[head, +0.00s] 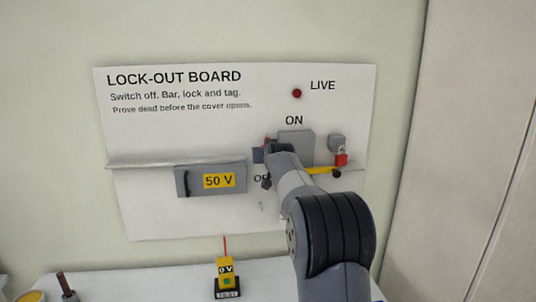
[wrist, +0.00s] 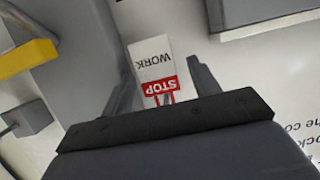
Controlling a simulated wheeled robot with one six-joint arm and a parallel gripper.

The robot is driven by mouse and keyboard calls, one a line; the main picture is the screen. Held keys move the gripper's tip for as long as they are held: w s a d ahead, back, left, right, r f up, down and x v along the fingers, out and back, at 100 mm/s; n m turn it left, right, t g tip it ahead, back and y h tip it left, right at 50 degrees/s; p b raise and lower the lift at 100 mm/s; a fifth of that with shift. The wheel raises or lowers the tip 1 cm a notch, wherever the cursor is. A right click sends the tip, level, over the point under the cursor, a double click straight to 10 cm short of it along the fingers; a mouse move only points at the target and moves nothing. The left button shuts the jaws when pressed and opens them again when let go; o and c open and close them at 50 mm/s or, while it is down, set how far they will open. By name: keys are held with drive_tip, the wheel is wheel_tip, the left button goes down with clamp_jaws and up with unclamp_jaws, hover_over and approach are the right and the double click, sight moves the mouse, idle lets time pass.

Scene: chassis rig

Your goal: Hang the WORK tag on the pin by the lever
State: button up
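The WORK tag shows in the wrist view as a white card (wrist: 151,55) with a red STOP band. It appears between my fingers, with a gap on the right finger's side. My gripper (wrist: 161,68) has its fingers apart around it. In the head view my gripper (head: 268,168) is at the board, left of the grey switch box (head: 297,147) below ON. My arm covers most of the lever area there. I cannot make out the pin or whether the tag hangs on it.
The lock-out board (head: 180,135) carries a 50 V cover (head: 195,187), a yellow bar (head: 318,170), a red padlock (head: 341,160) and a dark red LIVE lamp (head: 297,93). A yellow tester (head: 225,272) stands on the white bench (head: 120,287) below.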

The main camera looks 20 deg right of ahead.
drive_tip(key=shift+o, duration=0.3)
drive_tip(key=shift+s+d, duration=0.1)
drive_tip(key=shift+d, duration=0.1)
drive_tip(key=b+v, duration=0.4)
drive_tip(key=v, duration=0.6)
drive_tip(key=shift+s+a+r, duration=0.15)
drive_tip(key=shift+s+a, duration=0.1)
drive_tip(key=shift+a, duration=0.1)
drive_tip(key=p+x, duration=0.3)
drive_tip(key=x, duration=0.5)
drive_tip(key=shift+w+d, duration=0.3)
drive_tip(key=shift+d, duration=0.05)
drive_tip(key=shift+a, duration=0.1)
